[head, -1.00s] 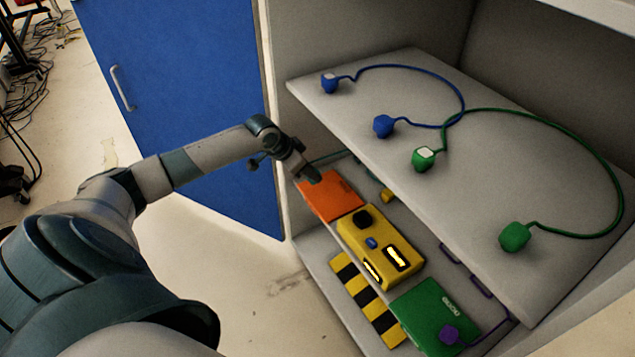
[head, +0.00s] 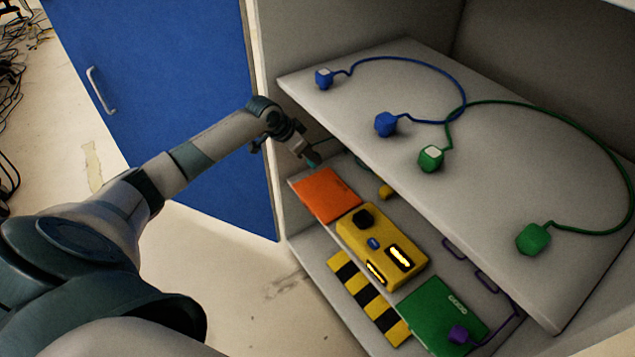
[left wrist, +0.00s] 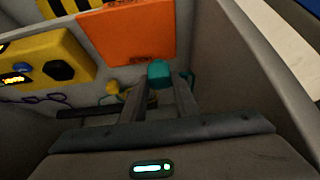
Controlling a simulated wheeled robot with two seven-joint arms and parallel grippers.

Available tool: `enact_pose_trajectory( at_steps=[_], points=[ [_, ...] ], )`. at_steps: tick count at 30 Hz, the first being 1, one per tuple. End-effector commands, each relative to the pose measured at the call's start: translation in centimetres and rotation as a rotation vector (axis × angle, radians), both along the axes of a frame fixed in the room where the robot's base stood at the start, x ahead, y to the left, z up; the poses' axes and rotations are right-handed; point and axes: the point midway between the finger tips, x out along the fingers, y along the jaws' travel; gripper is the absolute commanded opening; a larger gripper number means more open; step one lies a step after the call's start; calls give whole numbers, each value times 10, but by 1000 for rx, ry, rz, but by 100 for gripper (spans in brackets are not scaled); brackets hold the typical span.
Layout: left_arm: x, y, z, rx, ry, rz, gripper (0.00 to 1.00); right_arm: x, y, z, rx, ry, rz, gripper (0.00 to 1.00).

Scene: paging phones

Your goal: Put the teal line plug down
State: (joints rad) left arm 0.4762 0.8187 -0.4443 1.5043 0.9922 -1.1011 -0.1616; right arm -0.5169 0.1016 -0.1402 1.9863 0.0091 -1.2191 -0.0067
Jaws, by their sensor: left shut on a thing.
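My left gripper (head: 311,158) reaches into the lower shelf of the cabinet, just behind the far edge of the orange box (head: 326,195). It is shut on the teal plug (left wrist: 159,72), which shows between the fingertips in the left wrist view, close to the edge of the orange box (left wrist: 130,32). A teal bit of the plug (head: 313,163) shows at the fingertips in the head view. A teal piece (left wrist: 189,77) also shows beside the right finger; I cannot tell if it is cord. Part of a teal cord runs behind under the upper shelf. My right gripper is out of view.
A yellow box (head: 381,247) and a green box (head: 440,312) with a purple plug (head: 458,334) lie in the lower shelf. The upper shelf (head: 330,100) overhangs it, bearing blue and green corded plugs. A small yellow plug (head: 386,192) lies behind.

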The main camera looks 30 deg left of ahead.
Motion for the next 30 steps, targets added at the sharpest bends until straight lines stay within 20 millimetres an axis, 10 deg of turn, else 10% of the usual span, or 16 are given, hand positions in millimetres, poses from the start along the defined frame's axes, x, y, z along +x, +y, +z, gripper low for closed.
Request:
enact_pose_trajectory(
  at_steps=[9, 30],
  points=[
    [0, 0, -45, -1, 1, 2, 1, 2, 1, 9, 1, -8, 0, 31],
    [-1, 0, -81, -1, 3, 1, 1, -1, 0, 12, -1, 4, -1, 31]
  ],
)
